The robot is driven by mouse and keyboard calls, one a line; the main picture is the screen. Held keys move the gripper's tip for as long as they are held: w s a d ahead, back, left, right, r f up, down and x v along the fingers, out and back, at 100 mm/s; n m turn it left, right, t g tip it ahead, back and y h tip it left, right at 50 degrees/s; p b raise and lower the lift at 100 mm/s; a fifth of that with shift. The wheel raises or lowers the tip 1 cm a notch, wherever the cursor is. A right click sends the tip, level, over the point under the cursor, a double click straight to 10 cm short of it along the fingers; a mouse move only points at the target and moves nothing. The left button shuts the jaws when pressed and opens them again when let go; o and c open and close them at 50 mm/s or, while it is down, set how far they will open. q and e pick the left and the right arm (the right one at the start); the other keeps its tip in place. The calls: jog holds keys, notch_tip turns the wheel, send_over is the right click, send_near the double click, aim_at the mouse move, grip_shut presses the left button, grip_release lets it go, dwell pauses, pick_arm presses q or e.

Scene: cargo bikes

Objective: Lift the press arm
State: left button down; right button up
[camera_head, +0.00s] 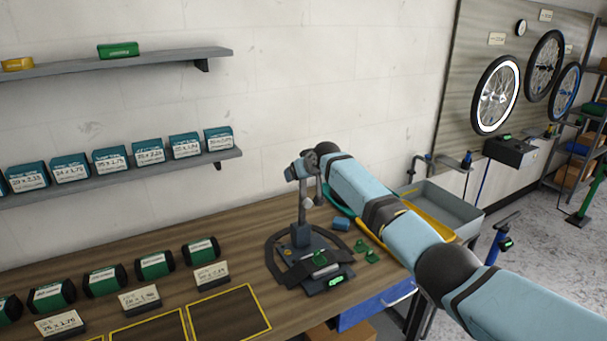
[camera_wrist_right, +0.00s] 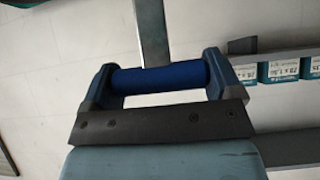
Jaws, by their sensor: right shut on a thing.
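The press stands on the workbench in the head view, with a grey upright column (camera_head: 303,208) and a dark base (camera_head: 318,272) that has a small green display. My right arm reaches in from the lower right to the top of the press. My right gripper (camera_head: 307,167) is at the upper end of the column; the arm partly hides this area. In the right wrist view, a blue cylindrical handle (camera_wrist_right: 160,78) of the press arm lies crosswise between the two fingers of the right gripper (camera_wrist_right: 157,85), which is shut on it. My left gripper is not in view.
Small green pieces (camera_head: 371,257) and a blue block (camera_head: 341,224) lie right of the press. Green rolls (camera_head: 103,281) with label cards line the bench at left. Shelves (camera_head: 130,172) hold boxes on the wall. A grey tray (camera_head: 445,205) stands behind my arm.

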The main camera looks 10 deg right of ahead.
jog(key=shift+f, duration=0.1)
jog(key=o, duration=0.9)
jog(key=shift+o, duration=1)
jog(key=shift+w+a+f, duration=0.1)
jog(key=shift+s+d+r, duration=0.2)
jog(key=shift+s+r, duration=0.3)
jog(key=b+v, duration=0.1)
jog(key=v, duration=1.1)
jog(key=shift+s, duration=0.15)
